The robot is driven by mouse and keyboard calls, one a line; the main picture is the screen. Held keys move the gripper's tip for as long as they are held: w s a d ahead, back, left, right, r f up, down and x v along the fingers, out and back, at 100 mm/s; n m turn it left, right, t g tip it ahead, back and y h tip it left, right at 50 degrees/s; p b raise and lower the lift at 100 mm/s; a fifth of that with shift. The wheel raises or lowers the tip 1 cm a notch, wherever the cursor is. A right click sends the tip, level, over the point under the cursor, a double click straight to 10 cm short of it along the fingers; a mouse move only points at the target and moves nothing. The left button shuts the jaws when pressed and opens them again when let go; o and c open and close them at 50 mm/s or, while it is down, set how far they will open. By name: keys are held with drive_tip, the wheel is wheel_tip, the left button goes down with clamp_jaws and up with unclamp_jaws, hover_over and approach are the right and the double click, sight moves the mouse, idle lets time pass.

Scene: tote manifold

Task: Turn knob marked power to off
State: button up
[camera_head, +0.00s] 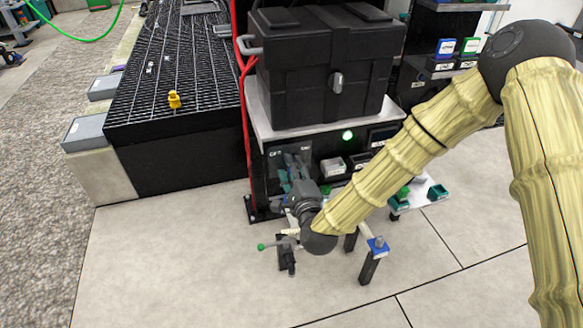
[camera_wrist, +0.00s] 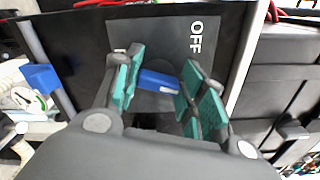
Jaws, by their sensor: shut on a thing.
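A blue knob (camera_wrist: 158,82) sits on a dark panel plate (camera_wrist: 170,35) in the wrist view. White OFF lettering (camera_wrist: 195,37) stands on the plate beside it; a second label is mostly hidden behind a finger. My gripper (camera_wrist: 160,88) has its teal pads on both sides of the knob and is shut on it. In the head view my gripper (camera_head: 290,174) is at the left part of the black cabinet front (camera_head: 262,185), covering the knob. OFF and ON labels show above it there. The knob's exact pointing direction is unclear.
A black lidded case (camera_head: 300,75) stands on the cabinet top. A green light (camera_head: 347,136) glows to the right of the plate. A red hose (camera_head: 245,100) runs down the cabinet's left edge. A black grated platform (camera_head: 170,80) lies left. Floor in front is mostly open.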

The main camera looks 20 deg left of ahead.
drive_tip(key=n, duration=0.4)
drive_tip(key=n+p, duration=0.1)
drive_tip(key=n, duration=0.3)
drive_tip(key=n+p, duration=0.1)
drive_tip(key=n, duration=0.3)
drive_tip(key=shift+f+n, duration=0.35)
drive_tip(key=shift+n, duration=0.05)
drive_tip(key=shift+d, duration=0.1)
drive_tip(key=o, duration=1)
drive_tip(key=shift+o, duration=0.2)
drive_tip(key=v, duration=1.2)
